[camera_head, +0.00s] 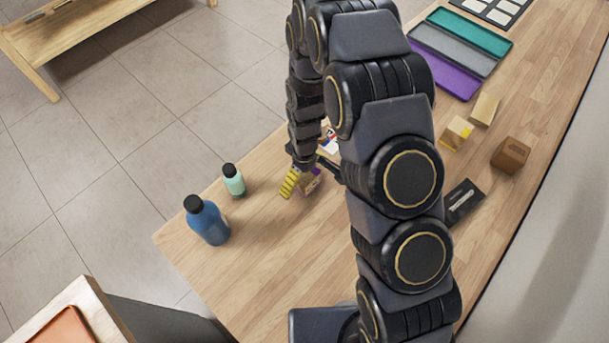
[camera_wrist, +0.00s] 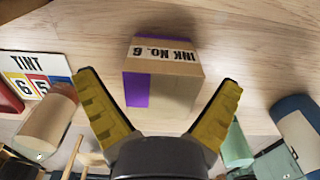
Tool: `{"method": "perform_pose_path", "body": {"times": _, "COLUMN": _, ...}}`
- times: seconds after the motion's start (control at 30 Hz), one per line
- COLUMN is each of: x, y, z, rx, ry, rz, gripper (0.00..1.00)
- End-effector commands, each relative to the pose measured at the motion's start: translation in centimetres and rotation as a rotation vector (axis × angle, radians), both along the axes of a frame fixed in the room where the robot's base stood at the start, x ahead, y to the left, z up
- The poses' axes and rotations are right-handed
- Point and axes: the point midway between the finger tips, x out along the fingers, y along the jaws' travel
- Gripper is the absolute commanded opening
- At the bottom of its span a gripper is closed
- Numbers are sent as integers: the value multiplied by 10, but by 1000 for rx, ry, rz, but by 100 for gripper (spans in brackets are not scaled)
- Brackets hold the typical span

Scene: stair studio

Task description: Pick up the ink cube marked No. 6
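The ink cube (camera_wrist: 163,90) is a cardboard-brown box with purple patches and a printed label reading "INK No. 6". In the wrist view it sits on the wooden table between the two yellow fingers of my gripper (camera_wrist: 160,82), with a gap on each side. My gripper is open and empty. In the head view the cube (camera_head: 311,183) shows in part beside a yellow finger of my gripper (camera_head: 292,184); my arm hides much of the area, including the other finger.
A green bottle (camera_head: 233,180) and a blue bottle (camera_head: 207,220) stand to the left. A purple tray (camera_head: 449,77), a brown block (camera_head: 510,154) and a black card (camera_head: 463,203) are to the right.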

Motion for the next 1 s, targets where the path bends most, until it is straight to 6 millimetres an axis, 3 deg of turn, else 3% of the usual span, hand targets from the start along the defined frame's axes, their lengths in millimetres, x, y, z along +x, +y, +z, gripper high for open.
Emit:
{"method": "perform_pose_path", "body": {"times": 0.03, "x": 0, "y": 0, "z": 0, "rx": 0, "ry": 0, "rz": 0, "gripper": 75}}
{"method": "perform_pose_path", "body": {"times": 0.13, "x": 0, "y": 0, "z": 0, "rx": 0, "ry": 0, "rz": 0, "gripper": 34}}
{"method": "perform_pose_path", "body": {"times": 0.17, "x": 0, "y": 0, "z": 0, "rx": 0, "ry": 0, "rz": 0, "gripper": 30}}
{"method": "perform_pose_path", "body": {"times": 0.67, "x": 0, "y": 0, "z": 6, "rx": 0, "ry": 0, "rz": 0, "gripper": 29}}
{"method": "perform_pose_path", "body": {"times": 0.77, "x": 0, "y": 0, "z": 15, "rx": 1, "ry": -1, "rz": 0, "gripper": 29}}
{"method": "perform_pose_path", "body": {"times": 1.0, "x": 1, "y": 1, "z": 58, "rx": 2, "ry": -6, "rz": 1, "gripper": 29}}
